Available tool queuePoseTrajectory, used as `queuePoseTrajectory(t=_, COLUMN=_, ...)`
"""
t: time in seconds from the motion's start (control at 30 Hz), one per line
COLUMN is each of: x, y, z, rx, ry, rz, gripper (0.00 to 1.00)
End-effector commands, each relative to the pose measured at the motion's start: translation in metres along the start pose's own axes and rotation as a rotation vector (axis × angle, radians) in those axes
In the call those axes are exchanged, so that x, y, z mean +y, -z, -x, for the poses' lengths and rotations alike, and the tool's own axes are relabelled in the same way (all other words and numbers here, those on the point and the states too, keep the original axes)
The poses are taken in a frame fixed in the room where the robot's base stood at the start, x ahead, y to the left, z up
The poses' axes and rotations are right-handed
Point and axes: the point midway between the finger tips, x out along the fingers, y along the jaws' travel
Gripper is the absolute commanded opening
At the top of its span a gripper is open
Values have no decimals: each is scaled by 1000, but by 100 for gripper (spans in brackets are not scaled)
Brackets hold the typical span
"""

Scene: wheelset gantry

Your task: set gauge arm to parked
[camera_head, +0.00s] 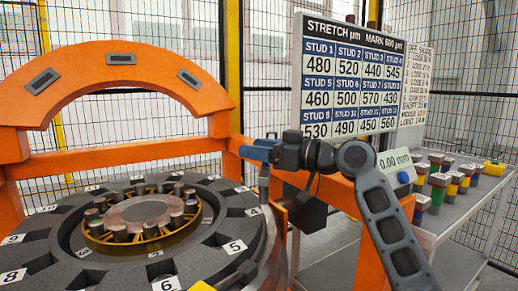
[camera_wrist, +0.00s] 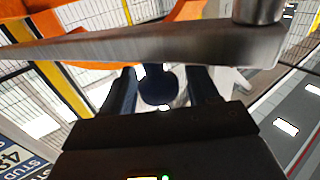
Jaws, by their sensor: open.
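My gripper (camera_head: 256,150) is open, with its blue fingers reaching left over the right edge of the dark round table. In the wrist view, the fingers of my gripper (camera_wrist: 162,92) stand on either side of a dark blue rounded knob (camera_wrist: 158,84); I cannot tell whether they touch it. A long grey bar (camera_wrist: 130,47), apparently the gauge arm, crosses just beyond, with a metal cylinder (camera_wrist: 258,10) at its right end. In the head view a slim grey bar (camera_head: 264,188) shows just below my fingertips, partly hidden. A readout (camera_head: 395,162) shows 0.00 mm.
The dark numbered table (camera_head: 60,275) carries a gold-rimmed ring (camera_head: 150,240) with several studs. An orange arch (camera_head: 115,65) stands behind it. A stud board (camera_head: 348,85) stands behind my arm. A grey bench (camera_head: 455,215) with several coloured blocks is at right. Mesh fencing surrounds the area.

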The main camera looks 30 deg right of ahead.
Motion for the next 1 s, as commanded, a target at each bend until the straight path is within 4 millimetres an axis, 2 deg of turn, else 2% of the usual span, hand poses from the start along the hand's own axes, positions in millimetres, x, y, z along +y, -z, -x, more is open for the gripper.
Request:
queuePoseTrajectory(t=0.17, x=1, y=-2, z=8, rx=0, ry=-1, rz=-1, gripper=60)
queuePoseTrajectory(t=0.4, x=1, y=-2, z=46, rx=1, ry=-4, rz=-1, gripper=60)
queuePoseTrajectory(t=0.6, x=1, y=-1, z=71, rx=1, ry=-3, rz=0, gripper=60)
queuePoseTrajectory(t=1.0, x=0, y=0, z=78, rx=0, ry=0, rz=0, gripper=58)
